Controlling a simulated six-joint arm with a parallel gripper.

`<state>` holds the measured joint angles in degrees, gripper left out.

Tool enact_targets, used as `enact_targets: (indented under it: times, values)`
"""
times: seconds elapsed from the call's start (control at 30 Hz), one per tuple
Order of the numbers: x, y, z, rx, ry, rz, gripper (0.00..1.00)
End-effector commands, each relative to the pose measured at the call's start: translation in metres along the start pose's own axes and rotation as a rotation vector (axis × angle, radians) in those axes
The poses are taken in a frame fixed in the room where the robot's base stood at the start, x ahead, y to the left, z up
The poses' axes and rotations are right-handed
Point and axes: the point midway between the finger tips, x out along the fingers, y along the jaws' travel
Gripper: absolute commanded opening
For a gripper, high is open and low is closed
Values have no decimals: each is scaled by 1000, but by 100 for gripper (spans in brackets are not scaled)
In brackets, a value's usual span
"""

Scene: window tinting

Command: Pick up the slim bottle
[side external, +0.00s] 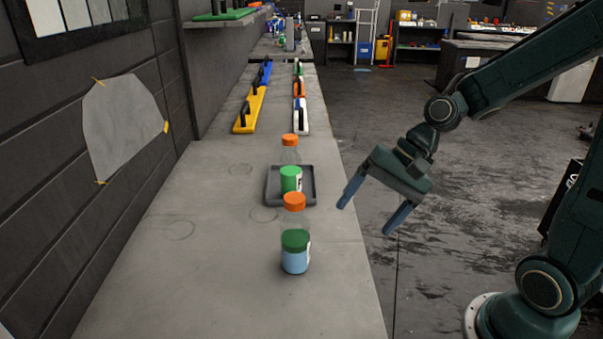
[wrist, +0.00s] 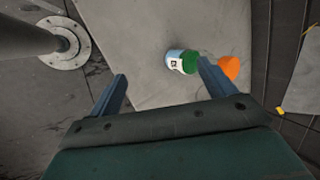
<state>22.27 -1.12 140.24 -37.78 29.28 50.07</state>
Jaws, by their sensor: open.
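Two clear bottles with orange caps stand upright on the bench. The nearer one (side external: 294,217) is partly hidden behind a short jar with a green lid and blue contents (side external: 295,262). The farther one (side external: 290,155) stands behind a green-topped container (side external: 291,178) at a grey tray (side external: 306,202). The frames do not settle which is the slim bottle. My gripper (side external: 365,218) is open and empty, over the floor side of the bench, right of the bottles. In the wrist view, the jar (wrist: 176,62) shows near the right finger and an orange cap (wrist: 230,68) beyond it.
Yellow (side external: 250,110) and white (side external: 300,117) tools lie farther back on the bench (side external: 200,265). A dark wall with a taped sheet (side external: 124,128) runs along the left. The bench front left is clear.

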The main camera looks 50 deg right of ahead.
Motion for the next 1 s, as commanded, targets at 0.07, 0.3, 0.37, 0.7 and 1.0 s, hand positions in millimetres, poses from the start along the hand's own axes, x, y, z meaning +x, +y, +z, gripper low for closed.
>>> enact_targets:
  times: [0.07, 0.3, 0.37, 0.7, 1.0]
  values:
    - [9, 0, -7, 105, -42, -34, 83]
    - [27, -6, -24, 429, -173, -151, 83]
    - [31, -8, -30, 513, -208, -181, 83]
    - [41, -11, -63, 996, -424, -353, 83]
    - [41, -10, -82, 1214, -536, -435, 83]
